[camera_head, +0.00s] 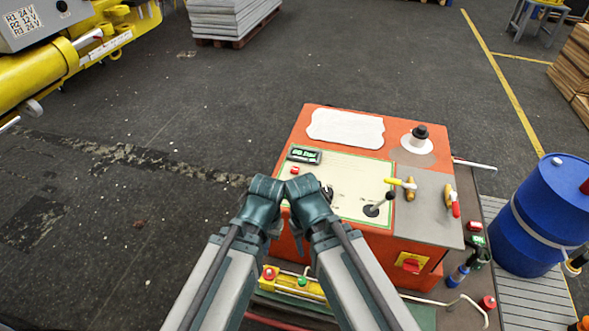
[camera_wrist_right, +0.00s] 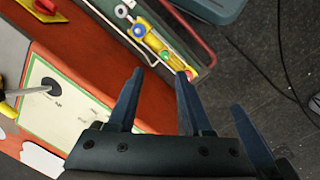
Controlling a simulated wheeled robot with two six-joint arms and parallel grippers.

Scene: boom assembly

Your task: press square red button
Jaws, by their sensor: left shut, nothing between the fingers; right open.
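My two wrists are close together just below the button in the head view. My left gripper (camera_head: 274,230) is shut and empty, low at the console's near left corner, its tips partly hidden. My right gripper (camera_wrist_right: 160,74) is open and empty in the right wrist view, over the console's orange edge. Its fingers are mostly hidden in the head view. Neither gripper is seen touching the button.
The console also carries a black lever (camera_head: 378,203), yellow handles (camera_head: 409,187) and a red switch on a yellow plate (camera_head: 411,264). A yellow box with round buttons (camera_head: 292,286) lies along its near side. A blue barrel (camera_head: 540,220) stands to the right. Floor to the left is clear.

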